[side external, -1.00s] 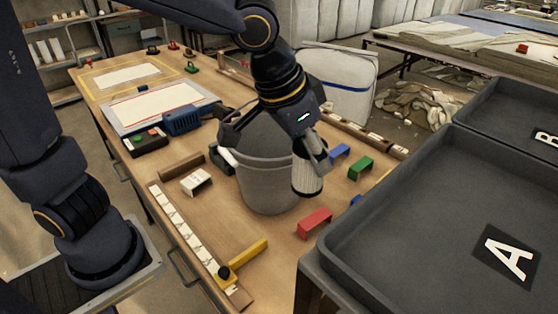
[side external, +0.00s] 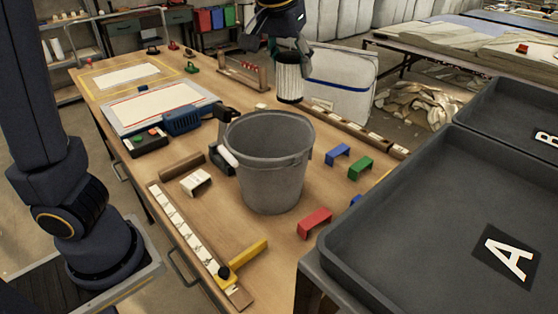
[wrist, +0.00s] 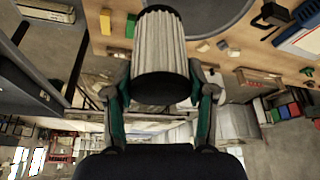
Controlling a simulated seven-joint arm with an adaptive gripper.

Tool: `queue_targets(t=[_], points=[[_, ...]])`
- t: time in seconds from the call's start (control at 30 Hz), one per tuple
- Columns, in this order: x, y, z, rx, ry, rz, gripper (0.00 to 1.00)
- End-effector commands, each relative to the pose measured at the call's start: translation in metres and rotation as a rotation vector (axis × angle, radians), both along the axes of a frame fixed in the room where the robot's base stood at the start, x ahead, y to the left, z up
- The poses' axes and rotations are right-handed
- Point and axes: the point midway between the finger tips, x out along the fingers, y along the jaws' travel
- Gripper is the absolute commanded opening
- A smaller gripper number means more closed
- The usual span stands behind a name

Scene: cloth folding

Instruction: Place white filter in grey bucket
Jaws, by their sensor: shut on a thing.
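The white filter (side external: 289,77) is a pleated cylinder with dark ends. It hangs upright below my gripper (side external: 290,46), above the table and higher than the bucket, towards the back. In the wrist view my gripper (wrist: 160,88) has its two fingers closed on either side of the filter (wrist: 160,48). The grey bucket (side external: 272,180) stands upright on the wooden table, in front of the filter in the side view. Its visible inside looks empty, but its floor is partly hidden. The bucket also shows at the top of the wrist view (wrist: 208,8).
Blue (side external: 338,153), green (side external: 360,167) and red (side external: 315,222) brackets lie right of the bucket. A blue tool (side external: 184,121) and a yellow-handled tool (side external: 245,258) lie to its left and front. Large dark trays (side external: 430,220) stand at right.

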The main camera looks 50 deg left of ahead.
Motion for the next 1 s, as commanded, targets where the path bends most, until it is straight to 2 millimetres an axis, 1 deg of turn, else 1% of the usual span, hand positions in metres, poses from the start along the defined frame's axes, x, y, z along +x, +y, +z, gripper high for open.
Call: queue_targets(t=[0.03, 0.1, 0.2, 0.37, 0.43, 0.6, 0.87, 1.0], points=[[0.007, 0.02, 0.0, 0.003, 0.0, 0.063, 0.19], [0.013, 0.041, 0.001, 0.003, 0.0, 0.131, 0.19], [0.018, 0.066, 0.003, 0.003, 0.0, 0.206, 0.19], [0.022, 0.095, 0.005, 0.001, 0.0, 0.295, 0.19], [0.022, 0.094, -0.008, 0.0, 0.005, 0.292, 0.19], [0.022, 0.093, -0.033, -0.001, 0.004, 0.289, 0.19], [0.022, 0.093, -0.052, 0.0, 0.002, 0.287, 0.19], [0.022, 0.093, -0.067, 0.0, 0.002, 0.286, 0.19]])
